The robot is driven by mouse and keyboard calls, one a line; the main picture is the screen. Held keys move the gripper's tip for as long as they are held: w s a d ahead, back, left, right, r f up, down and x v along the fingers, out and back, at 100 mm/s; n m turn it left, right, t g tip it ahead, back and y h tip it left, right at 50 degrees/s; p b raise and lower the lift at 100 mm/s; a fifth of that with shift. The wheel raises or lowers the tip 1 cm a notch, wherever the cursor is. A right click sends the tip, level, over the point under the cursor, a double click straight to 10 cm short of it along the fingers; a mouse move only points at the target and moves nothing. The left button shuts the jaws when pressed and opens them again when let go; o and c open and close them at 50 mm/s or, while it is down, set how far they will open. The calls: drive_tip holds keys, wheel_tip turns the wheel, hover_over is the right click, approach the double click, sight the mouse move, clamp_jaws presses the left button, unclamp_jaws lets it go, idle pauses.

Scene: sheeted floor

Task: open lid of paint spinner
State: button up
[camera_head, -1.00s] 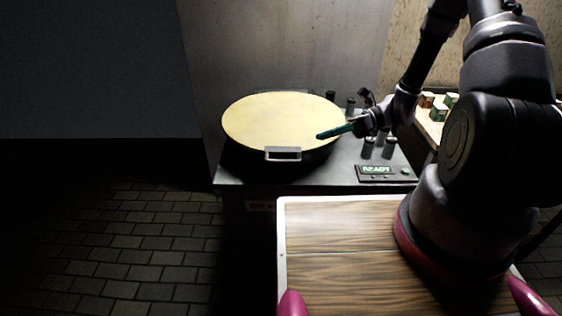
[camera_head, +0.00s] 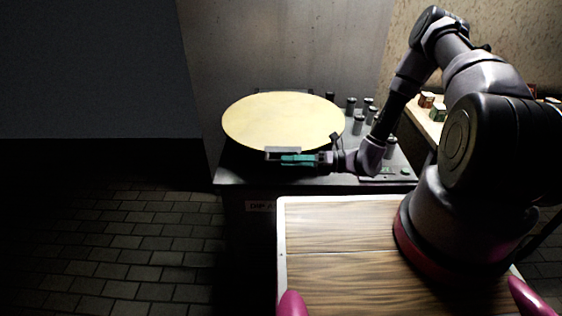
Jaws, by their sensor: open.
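The paint spinner is a dark round drum on a dark cabinet, with a flat pale-yellow lid (camera_head: 283,119) lying level on top. A grey rectangular handle (camera_head: 281,150) sticks out at the lid's front edge. My gripper (camera_head: 285,159) has teal fingers and points left, level with the handle and right in front of it. The fingers overlap the handle's lower right part in the picture. I cannot tell whether they touch it. The gripper is open.
Several dark-capped jars (camera_head: 358,125) stand on the cabinet top (camera_head: 232,176) right of the drum. A side table (camera_head: 428,128) with small boxes is at the right. A metal wall rises behind the spinner. The brick floor (camera_head: 120,240) at the left is clear.

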sight(268, 161)
drive_tip(key=shift+a, duration=1.5)
clamp_jaws()
idle(0.4)
